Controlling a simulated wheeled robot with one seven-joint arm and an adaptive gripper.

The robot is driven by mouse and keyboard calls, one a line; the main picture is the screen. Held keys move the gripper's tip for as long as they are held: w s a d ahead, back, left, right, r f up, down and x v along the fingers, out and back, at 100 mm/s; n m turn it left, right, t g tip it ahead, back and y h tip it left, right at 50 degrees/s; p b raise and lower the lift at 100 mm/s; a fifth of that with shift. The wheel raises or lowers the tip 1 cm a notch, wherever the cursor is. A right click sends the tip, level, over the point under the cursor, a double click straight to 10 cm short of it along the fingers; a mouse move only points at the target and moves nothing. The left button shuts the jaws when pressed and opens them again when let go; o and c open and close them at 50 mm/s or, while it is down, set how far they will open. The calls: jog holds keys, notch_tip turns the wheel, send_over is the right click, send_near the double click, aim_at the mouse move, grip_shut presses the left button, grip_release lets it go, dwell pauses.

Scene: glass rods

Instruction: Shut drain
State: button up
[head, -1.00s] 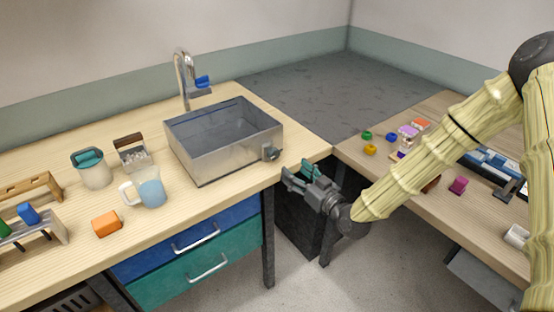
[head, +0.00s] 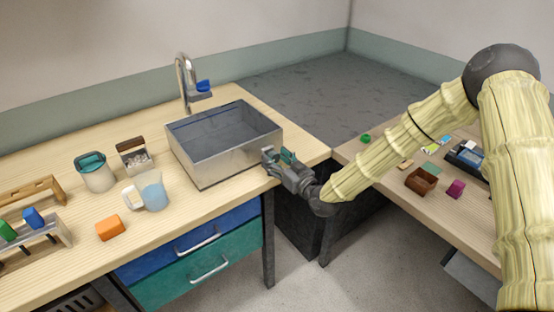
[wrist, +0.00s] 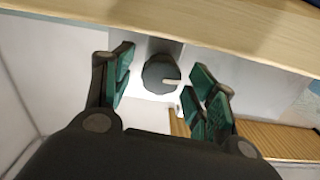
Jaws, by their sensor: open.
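The grey metal sink basin (head: 215,165) sits on the wooden counter, with water-like dark blue inside. Its drain knob is hidden behind my gripper (head: 277,158) in the head view. In the wrist view the dark round knob (wrist: 158,70) shows on a pale metal plate, with a light pointer mark toward the right. My gripper (wrist: 166,80) is open, with its green-padded fingers on either side of the knob. I cannot tell whether any finger touches it.
A faucet (head: 184,82) with a blue handle stands behind the basin. A jug of blue liquid (head: 152,192), an orange block (head: 110,228) and a teal-lidded jar (head: 95,172) stand to the left. A second table (head: 400,205) with small items lies right, beneath my arm.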

jog(key=c, duration=1)
jog(key=shift+f+m+b, duration=0.1)
jog(key=shift+m+b, duration=0.3)
jog(key=shift+b, duration=0.1)
jog(key=shift+m, duration=0.3)
jog(key=o, duration=1)
